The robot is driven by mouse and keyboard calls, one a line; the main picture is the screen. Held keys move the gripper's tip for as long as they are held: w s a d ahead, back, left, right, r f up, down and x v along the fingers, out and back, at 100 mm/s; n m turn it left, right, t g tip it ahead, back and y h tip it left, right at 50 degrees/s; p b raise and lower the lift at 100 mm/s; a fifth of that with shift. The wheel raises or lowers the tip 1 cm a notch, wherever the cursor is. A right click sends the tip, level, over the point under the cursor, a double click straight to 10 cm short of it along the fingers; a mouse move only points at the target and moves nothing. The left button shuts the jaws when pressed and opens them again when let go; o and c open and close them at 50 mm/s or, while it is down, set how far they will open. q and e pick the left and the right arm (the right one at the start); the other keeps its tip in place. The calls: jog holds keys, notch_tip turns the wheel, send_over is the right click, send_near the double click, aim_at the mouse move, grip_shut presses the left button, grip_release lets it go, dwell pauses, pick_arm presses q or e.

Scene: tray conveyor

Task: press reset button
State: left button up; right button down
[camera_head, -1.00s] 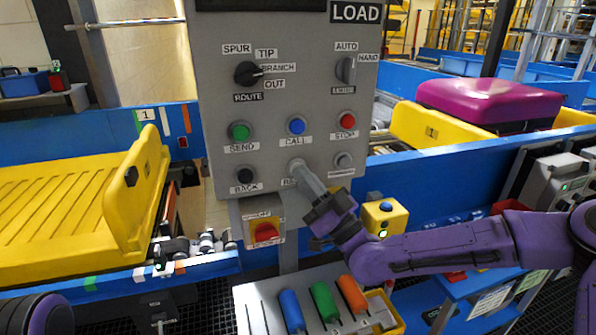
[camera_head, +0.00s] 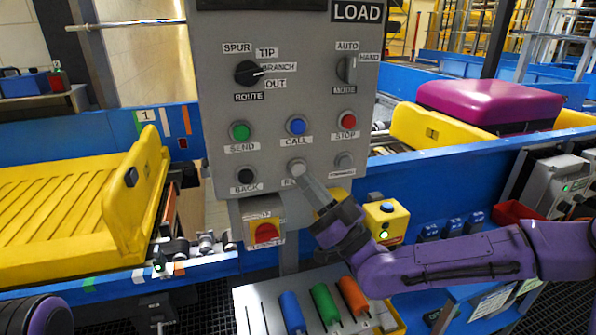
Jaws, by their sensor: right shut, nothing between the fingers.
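The grey control panel (camera_head: 205,100) stands in front of me. Its pale grey button (camera_head: 296,166) is in the lower row, below the blue CALL button (camera_head: 296,125). The label under the pale button is mostly hidden by my finger; only its first letters, "RE", show. My right gripper (camera_head: 302,178) is shut and empty, with its fingers pointing up and left at the panel. The fingertips overlap the lower edge of the pale button in the picture; I cannot tell whether they touch it. My left gripper is not in view.
The black BACK button (camera_head: 245,176) and another grey button (camera_head: 344,160) flank the pale button. A red switch (camera_head: 265,233) sits below the panel, left of my right gripper. A yellow box with a blue button (camera_head: 387,208) is close to my right wrist.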

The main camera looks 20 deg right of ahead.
jog(key=s, duration=0.4)
jog(key=shift+s+d, duration=0.1)
dwell(0.6)
